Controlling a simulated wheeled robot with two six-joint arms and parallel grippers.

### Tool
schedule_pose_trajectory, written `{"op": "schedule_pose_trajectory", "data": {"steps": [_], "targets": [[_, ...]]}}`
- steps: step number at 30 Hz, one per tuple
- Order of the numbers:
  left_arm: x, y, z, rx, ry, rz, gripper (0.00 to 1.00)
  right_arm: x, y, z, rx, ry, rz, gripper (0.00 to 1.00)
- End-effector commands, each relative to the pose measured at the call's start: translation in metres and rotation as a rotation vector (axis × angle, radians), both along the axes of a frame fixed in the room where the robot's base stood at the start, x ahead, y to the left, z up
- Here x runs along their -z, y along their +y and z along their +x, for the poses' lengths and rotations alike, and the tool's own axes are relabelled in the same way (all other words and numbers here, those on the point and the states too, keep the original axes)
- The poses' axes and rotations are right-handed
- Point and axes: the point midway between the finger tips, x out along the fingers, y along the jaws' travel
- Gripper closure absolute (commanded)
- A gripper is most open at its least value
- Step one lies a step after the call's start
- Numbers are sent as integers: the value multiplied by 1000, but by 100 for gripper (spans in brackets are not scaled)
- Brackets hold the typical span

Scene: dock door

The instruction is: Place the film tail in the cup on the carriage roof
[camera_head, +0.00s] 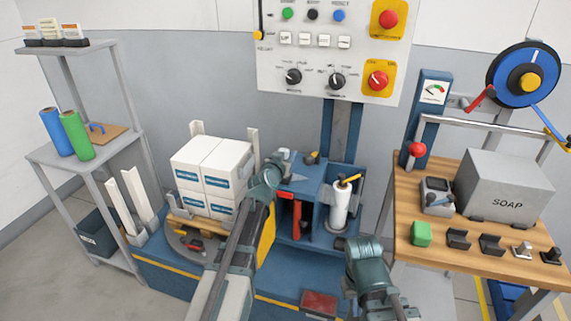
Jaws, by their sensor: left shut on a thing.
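The blue film carriage (315,178) stands right of the wrapped stack, with a white film roll (340,207) upright at its right side. My left gripper (283,160) is at the left edge of the carriage roof, shut on what looks like the film tail, a small pale piece mostly hidden by the gripper. A small dark fitting (312,158) sits at the back of the roof; I cannot tell whether it is the cup.
White cartons (214,172) stand on a pallet on the turntable, left of my left arm. A wooden bench (470,258) with a grey SOAP box (505,185) stands at right. A control panel (330,50) hangs behind; a shelf rack (85,160) is at left.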

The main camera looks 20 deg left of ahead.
Motion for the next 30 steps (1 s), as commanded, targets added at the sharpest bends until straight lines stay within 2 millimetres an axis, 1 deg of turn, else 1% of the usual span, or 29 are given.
{"op": "schedule_pose_trajectory", "data": {"steps": [5,13,15,22,26,27,29,30], "targets": [[5,1,-1,0,0,0,100,6,0,0,0,0,0,100],[36,7,-2,-1,0,-1,100,36,0,0,0,0,0,100],[38,8,-2,0,0,-1,100,38,0,0,0,0,0,100],[35,8,-2,0,0,0,100,35,0,0,0,0,0,100],[39,8,-2,0,0,0,100,39,0,0,0,0,0,100],[39,8,-2,0,0,0,59,39,0,0,0,0,0,100],[38,8,-2,0,0,0,48,38,0,0,0,0,0,100],[38,8,-2,0,0,0,41,38,0,0,0,0,0,100]]}}
